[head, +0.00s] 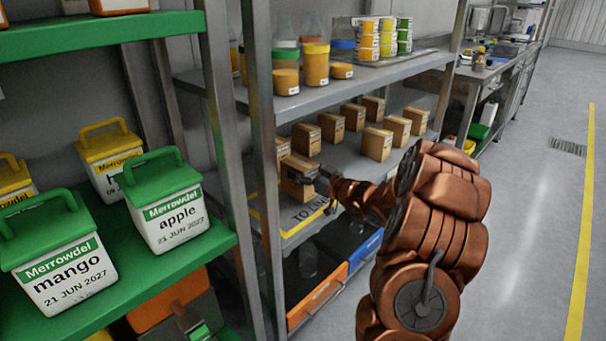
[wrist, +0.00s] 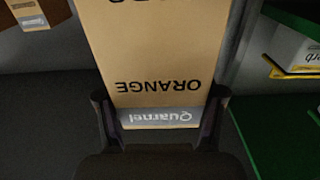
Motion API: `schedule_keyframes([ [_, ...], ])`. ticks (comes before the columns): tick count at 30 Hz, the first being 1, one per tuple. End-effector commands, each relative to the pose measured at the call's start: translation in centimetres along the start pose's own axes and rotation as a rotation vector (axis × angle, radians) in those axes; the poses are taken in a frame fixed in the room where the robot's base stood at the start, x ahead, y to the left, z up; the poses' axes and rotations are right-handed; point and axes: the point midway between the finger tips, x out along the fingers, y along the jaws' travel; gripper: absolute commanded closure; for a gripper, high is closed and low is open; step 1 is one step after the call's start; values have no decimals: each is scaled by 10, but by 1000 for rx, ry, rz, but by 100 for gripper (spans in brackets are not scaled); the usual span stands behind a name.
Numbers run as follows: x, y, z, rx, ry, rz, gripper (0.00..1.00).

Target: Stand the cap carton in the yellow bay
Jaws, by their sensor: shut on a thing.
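My gripper (head: 318,178) is shut on a brown carton (head: 295,187) at the left end of the middle grey shelf. In the wrist view the carton (wrist: 155,60) lies between the two fingers (wrist: 160,112); its face reads "ORANGE" and "Quarnel", upside down in that picture. The yellow bay (head: 302,213) is a yellow-edged area at the shelf's left front, with lettering that seems to read "TO LINE". The carton looks upright over the back part of the bay. I cannot tell whether its base touches the shelf.
Several similar cartons (head: 377,144) stand in rows to the right and behind; one (head: 283,150) is close behind the held carton. Another carton edge (wrist: 38,14) shows in the wrist view. A metal post (head: 262,180) and green shelf (head: 150,260) with tubs are at left.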

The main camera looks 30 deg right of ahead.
Motion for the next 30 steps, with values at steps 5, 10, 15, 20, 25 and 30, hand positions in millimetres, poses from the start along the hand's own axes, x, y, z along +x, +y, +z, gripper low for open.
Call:
schedule_keyframes([
  [5, 0, 0, 1, -3, 2, -1, 79],
  [10, 0, 0, 2, -2, 1, 0, 79],
  [15, 0, 0, 7, -3, 1, 0, 79],
  [20, 0, 0, 10, -3, 2, 0, 79],
  [25, 0, 0, 12, -4, 2, -1, 79],
  [30, 0, 0, 12, -4, 2, -1, 17],
])
